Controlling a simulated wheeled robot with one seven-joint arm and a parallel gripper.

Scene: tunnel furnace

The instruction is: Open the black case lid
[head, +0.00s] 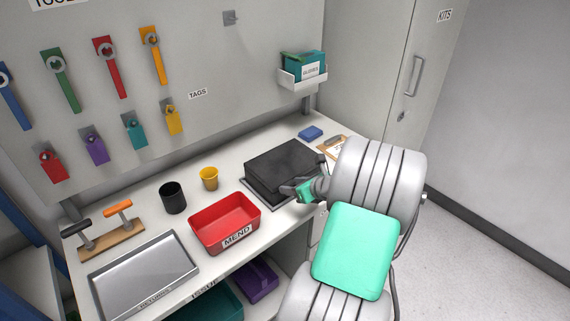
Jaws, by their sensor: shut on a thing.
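The black case (284,165) sits on the workbench, on a dark flat base or mat (256,193) whose edge shows at its left. Its lid appears down. My gripper (290,191) is at the front edge of the case, low and close to the lid's front side. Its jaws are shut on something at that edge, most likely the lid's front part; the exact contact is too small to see. My arm hides the case's right front corner.
A red MEND bin (225,222), a yellow cup (209,178) and a black cup (173,197) stand left of the case. A metal tray (145,275) lies farther left. A blue block (310,132) and clipboard (333,146) lie behind. A tool board (190,60) rises at the back.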

